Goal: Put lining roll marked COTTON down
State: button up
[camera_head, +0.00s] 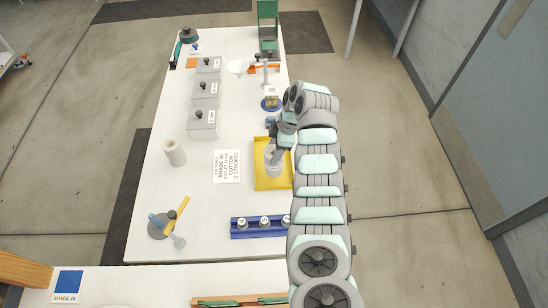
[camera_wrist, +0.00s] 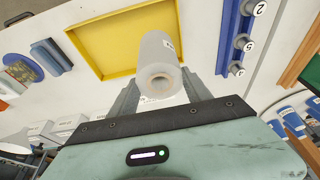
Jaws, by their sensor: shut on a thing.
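My gripper (camera_head: 281,143) is shut on a pale lining roll (camera_head: 272,162), with one finger on each side of it in the wrist view (camera_wrist: 160,95). The roll (camera_wrist: 157,52) has its hollow end toward the wrist camera and a small label on its side, too small to read. The roll is over the yellow tray (camera_head: 262,183); I cannot tell whether it touches the tray floor. In the wrist view the tray (camera_wrist: 95,35) shows nothing else lying in it. Another pale roll (camera_head: 174,153) stands on the white table, left of the tray.
A printed card (camera_head: 226,167) lies left of the tray. A blue rack (camera_head: 262,227) with several numbered knobs is in front. Several grey lidded boxes (camera_head: 203,124) stand behind left. A round grey base with tools (camera_head: 163,225) is at front left. A blue round piece (camera_head: 271,104) sits behind the tray.

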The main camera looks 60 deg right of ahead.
jog(key=shift+f, duration=2.45)
jog(key=shift+f, duration=0.15)
jog(key=o, duration=1.4)
jog(key=shift+r, duration=0.3)
jog(key=b+v, duration=0.1)
jog(key=v, duration=1)
jog(key=shift+s+d+r, duration=0.1)
jog(key=shift+r, duration=0.25)
